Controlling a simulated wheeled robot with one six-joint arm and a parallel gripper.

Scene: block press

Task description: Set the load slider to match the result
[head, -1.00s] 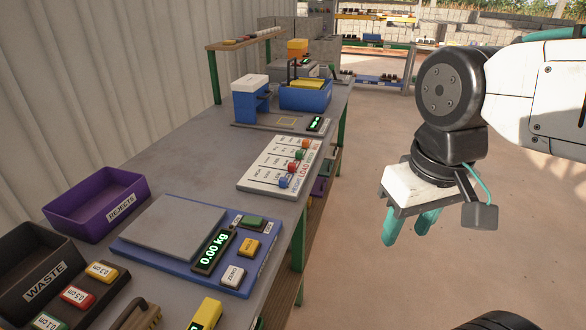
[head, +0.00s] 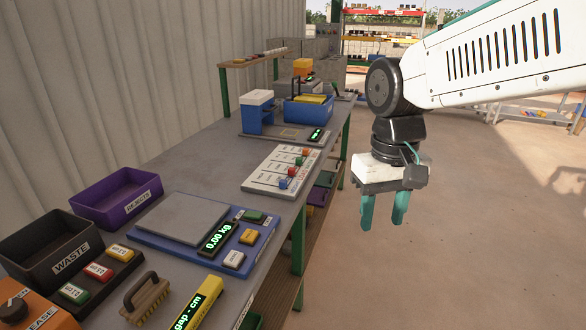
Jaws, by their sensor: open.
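The white slider panel (head: 280,170) lies on the bench, to the left of my gripper in the head view. It has several rows with coloured knobs near their right ends: an orange-red one (head: 305,152), a green one (head: 299,161), a red one (head: 291,171) and a blue one (head: 283,184). The row labels are too small to read surely here. My gripper (head: 383,215) has two teal fingers pointing down, open and empty. It hangs over the floor off the bench's right side, apart from the panel.
A blue scale (head: 150,240) reads 0.00 kg. Left of it are a purple REJECTS bin (head: 88,203) and a black WASTE bin (head: 20,258). A brush (head: 148,296) and a yellow gap gauge (head: 196,306) lie in front. A blue press (head: 256,112) stands behind the panel.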

